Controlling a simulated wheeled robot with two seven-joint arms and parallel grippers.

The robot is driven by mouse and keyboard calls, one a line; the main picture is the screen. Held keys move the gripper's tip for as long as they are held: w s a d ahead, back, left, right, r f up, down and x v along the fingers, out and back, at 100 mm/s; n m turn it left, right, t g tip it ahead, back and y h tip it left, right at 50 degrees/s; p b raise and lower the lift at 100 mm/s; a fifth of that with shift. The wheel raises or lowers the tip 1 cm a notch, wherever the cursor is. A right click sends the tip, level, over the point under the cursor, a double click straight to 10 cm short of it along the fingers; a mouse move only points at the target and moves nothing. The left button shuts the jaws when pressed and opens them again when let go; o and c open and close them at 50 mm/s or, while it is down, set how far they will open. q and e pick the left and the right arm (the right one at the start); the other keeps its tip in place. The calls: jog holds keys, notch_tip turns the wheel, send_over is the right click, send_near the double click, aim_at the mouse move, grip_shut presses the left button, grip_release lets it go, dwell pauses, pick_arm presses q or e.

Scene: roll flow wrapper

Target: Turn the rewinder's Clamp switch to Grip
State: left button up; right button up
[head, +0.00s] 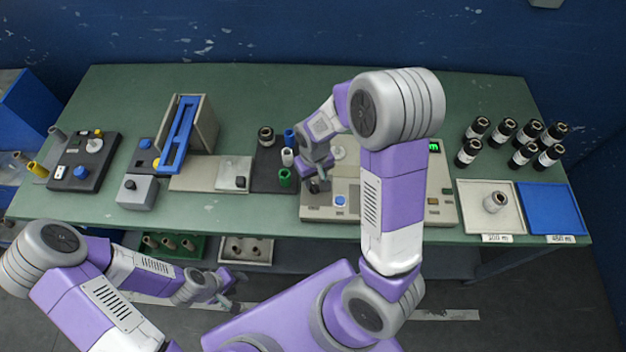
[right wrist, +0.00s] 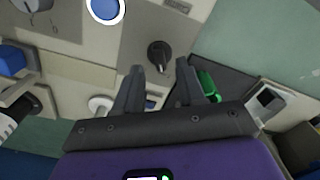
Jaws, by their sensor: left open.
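The rewinder is the beige machine (head: 347,212) at the middle right of the bench, partly hidden by my right arm. A black rotary knob, which looks like its Clamp switch, shows in the right wrist view (right wrist: 159,55) on a grey panel; its label is not readable. My right gripper (head: 320,176) is over the rewinder's left end; in the right wrist view its fingers (right wrist: 160,88) are apart and empty. The knob lies just beyond the fingertips, apart from them. My left gripper (head: 230,292) is open and empty, low in front of the bench.
A blue button (right wrist: 104,8) is near the knob. Green (head: 285,177) and white (head: 287,156) spools stand on a dark mat left of the rewinder.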

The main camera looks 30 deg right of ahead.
aim_at(315, 188)
notch_tip(315, 188, down, 2)
jog(key=shift+w+f, duration=0.15)
jog(key=shift+f, duration=0.1)
grip_shut()
